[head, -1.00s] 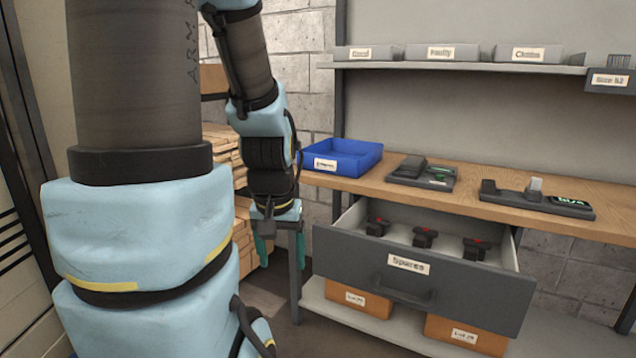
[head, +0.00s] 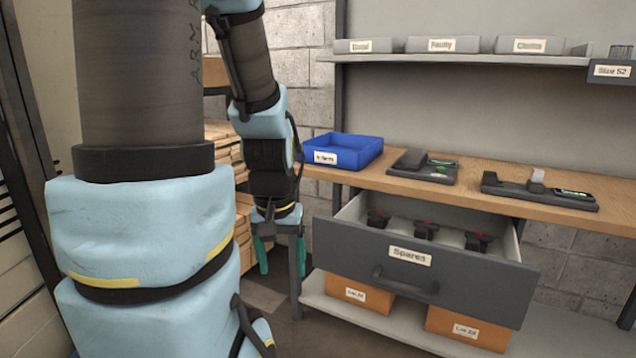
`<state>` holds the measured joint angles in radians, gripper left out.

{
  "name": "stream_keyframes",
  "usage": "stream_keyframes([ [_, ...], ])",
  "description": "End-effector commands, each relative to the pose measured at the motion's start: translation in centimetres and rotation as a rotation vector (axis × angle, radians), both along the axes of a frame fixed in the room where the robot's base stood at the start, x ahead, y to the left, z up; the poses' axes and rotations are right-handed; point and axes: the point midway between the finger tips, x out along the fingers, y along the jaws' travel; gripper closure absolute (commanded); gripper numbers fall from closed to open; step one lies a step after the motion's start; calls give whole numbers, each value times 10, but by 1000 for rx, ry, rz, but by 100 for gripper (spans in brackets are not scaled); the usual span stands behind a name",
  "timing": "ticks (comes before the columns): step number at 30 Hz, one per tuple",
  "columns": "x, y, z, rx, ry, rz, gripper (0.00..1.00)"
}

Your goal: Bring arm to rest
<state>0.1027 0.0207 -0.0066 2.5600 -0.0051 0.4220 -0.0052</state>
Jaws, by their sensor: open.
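My arm runs down the left side of the head view, with a large light-blue and grey link close to the camera. My gripper (head: 281,262) hangs pointing down, with its teal fingers apart and nothing visible between them. It is left of the open drawer (head: 385,257) labelled "Spares", in front of the bench's left leg. No contact with the drawer or the leg can be made out. Several dark parts with red marks (head: 425,230) lie in the drawer.
The wooden bench top (head: 470,190) holds a blue bin (head: 342,152) and two dark devices (head: 424,167) (head: 540,190). Labelled trays (head: 442,45) stand on the shelf above. Orange boxes (head: 466,327) sit on the low shelf. Stacked wood (head: 222,145) is behind my arm.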

Motion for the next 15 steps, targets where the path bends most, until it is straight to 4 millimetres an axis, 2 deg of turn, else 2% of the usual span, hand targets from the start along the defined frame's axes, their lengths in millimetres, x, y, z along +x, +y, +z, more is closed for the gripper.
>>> stream_keyframes([
  [1, 0, 0, 14, 0, 0, 0, 25],
  [5, 0, 0, 38, 0, 0, 0, 25],
  [12, 0, 0, 102, 0, 0, 0, 25],
  [15, 0, 0, 122, 0, 0, 0, 25],
])
